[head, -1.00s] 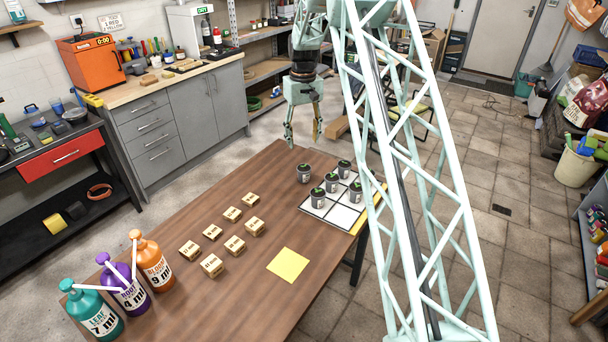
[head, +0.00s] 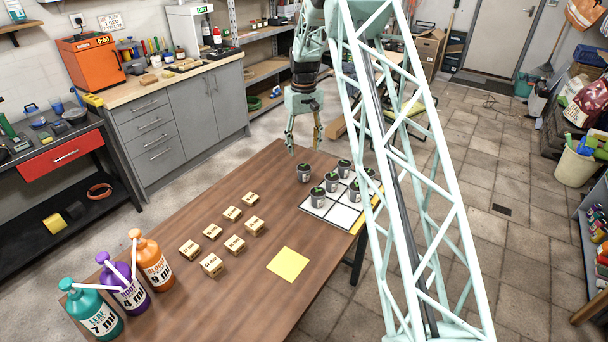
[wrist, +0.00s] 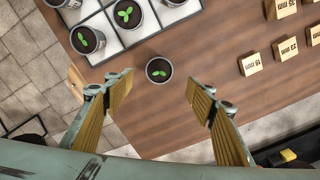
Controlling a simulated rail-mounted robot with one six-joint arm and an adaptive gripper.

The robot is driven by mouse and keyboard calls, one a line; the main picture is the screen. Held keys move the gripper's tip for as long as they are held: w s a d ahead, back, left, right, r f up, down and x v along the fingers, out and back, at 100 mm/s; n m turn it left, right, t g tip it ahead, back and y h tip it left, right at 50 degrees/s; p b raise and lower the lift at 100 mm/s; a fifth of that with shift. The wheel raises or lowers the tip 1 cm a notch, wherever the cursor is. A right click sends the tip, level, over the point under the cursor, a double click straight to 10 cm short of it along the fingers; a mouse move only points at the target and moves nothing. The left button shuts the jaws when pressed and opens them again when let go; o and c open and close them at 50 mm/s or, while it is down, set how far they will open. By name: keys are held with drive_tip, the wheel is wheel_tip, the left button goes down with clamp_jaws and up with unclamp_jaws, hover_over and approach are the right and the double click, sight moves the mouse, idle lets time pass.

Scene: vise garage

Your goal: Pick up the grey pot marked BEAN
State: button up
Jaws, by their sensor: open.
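Several small grey pots with green seedlings are in view; the writing on their labels is too small to read, so I cannot tell which is BEAN. One grey pot (head: 304,173) stands upright on the bare brown table beside the white gridded tray (head: 318,211). Other grey pots (head: 331,182) stand on the tray. My gripper (head: 304,149) is open and empty, above the lone pot. In the wrist view the lone pot (wrist: 159,69) shows between and just beyond the spread fingertips (wrist: 158,84), apart from both. Its label is hidden there.
Several small wooden blocks (head: 235,244) and a yellow square (head: 288,264) lie on the table (head: 190,300). Teal, purple and orange pump bottles (head: 152,262) stand at its near left. In the wrist view, the tray's pots (wrist: 87,40) are close at upper left.

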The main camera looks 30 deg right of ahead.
hover_over(304, 167)
drive_tip(key=shift+s+f, duration=0.1)
drive_tip(key=shift+f, duration=2.7)
drive_tip(key=shift+a, duration=0.1)
drive_tip(key=shift+f+b, duration=0.55)
drive_tip(key=shift+f, duration=2.05)
drive_tip(key=c, duration=1)
